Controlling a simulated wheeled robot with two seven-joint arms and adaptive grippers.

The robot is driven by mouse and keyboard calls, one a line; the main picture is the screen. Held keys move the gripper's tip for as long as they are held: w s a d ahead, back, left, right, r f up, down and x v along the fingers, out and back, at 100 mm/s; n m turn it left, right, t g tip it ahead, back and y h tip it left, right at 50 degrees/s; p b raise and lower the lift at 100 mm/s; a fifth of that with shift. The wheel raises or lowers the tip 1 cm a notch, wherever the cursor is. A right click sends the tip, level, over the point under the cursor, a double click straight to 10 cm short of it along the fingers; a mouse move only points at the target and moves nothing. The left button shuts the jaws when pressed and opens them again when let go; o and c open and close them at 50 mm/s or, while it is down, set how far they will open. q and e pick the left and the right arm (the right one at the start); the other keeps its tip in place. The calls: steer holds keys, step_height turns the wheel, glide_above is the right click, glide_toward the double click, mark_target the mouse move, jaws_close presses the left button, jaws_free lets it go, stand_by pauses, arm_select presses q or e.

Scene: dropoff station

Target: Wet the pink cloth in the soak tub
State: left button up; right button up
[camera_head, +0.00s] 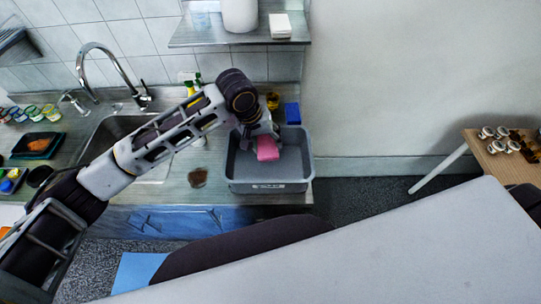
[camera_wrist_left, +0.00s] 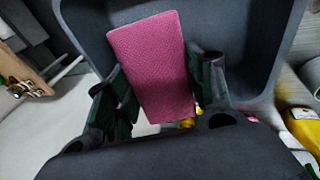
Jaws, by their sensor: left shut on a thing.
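The pink cloth (camera_head: 267,148) is in my left gripper (camera_head: 262,136), over the inside of the grey soak tub (camera_head: 270,187). In the left wrist view the cloth (camera_wrist_left: 152,62) lies between the two fingers of my left gripper (camera_wrist_left: 160,98), which are shut on it. The tub's grey wall (camera_wrist_left: 285,50) shows around and behind the cloth. I cannot tell whether the cloth touches the tub's bottom, or whether there is water in the tub. My right gripper is not in view.
A blue block-like item (camera_head: 292,113) and an amber jar (camera_head: 272,100) stand behind the tub. A sink with a tap (camera_head: 105,62) is to the left. A brown patch (camera_head: 198,177) lies on the counter. A shelf (camera_head: 240,38) hangs above. A wooden table with cups (camera_head: 490,150) stands right.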

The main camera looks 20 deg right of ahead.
mark_target(266, 141)
arm_select(q)
steer(key=shift+r, duration=0.65)
steer(key=shift+r+p, duration=0.4)
steer(key=shift+r, duration=0.05)
stand_by(0.9)
stand_by(0.9)
steer(key=shift+r, duration=2)
